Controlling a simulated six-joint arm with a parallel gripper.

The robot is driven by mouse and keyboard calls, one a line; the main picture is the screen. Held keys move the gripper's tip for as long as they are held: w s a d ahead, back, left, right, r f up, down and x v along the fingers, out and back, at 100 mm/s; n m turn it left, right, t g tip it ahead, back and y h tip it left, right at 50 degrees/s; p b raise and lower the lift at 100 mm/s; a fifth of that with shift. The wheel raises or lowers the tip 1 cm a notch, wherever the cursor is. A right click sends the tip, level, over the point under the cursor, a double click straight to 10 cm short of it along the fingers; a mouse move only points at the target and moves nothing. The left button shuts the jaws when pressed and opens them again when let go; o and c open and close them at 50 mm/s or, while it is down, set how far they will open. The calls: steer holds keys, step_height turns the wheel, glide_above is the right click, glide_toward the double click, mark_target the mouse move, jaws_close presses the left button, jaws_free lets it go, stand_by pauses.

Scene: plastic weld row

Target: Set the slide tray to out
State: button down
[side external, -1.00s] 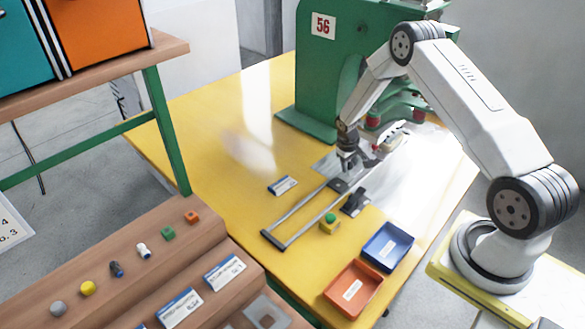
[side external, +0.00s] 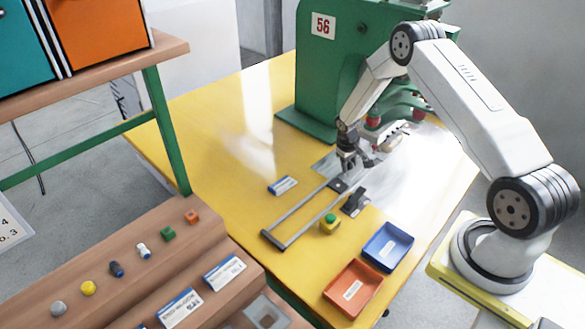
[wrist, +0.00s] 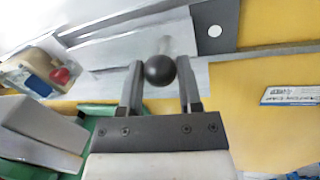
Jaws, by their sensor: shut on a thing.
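The slide tray appears as a grey metal plate (wrist: 115,50) in the wrist view, with a round black knob (wrist: 160,70) in front of it. My gripper (wrist: 160,84) has its two fingers on either side of the knob and is shut on it. In the side view my gripper (side external: 352,165) is low at the inner end of the two slide rails (side external: 296,208), in front of the green machine (side external: 325,85). The outer end of the rails, with its dark end bar (side external: 272,240), is empty. My gripper and arm hide most of the tray and knob in the side view.
Blue (side external: 388,247) and orange (side external: 352,288) bins lie nearer the front. A label card (side external: 282,185) lies left. The left of the yellow table (side external: 205,130) is clear.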

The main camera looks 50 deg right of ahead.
steer(key=shift+a, duration=0.1)
steer(key=a, duration=3)
steer(key=shift+a, duration=0.2)
steer(key=shift+w, duration=0.1)
steer(key=shift+c, duration=2.4)
jaws_free()
steer(key=shift+a, duration=0.1)
steer(key=shift+o, duration=1)
step_height(320, 180, up, 8)
steer(key=a, duration=0.1)
steer(key=shift+f, duration=0.15)
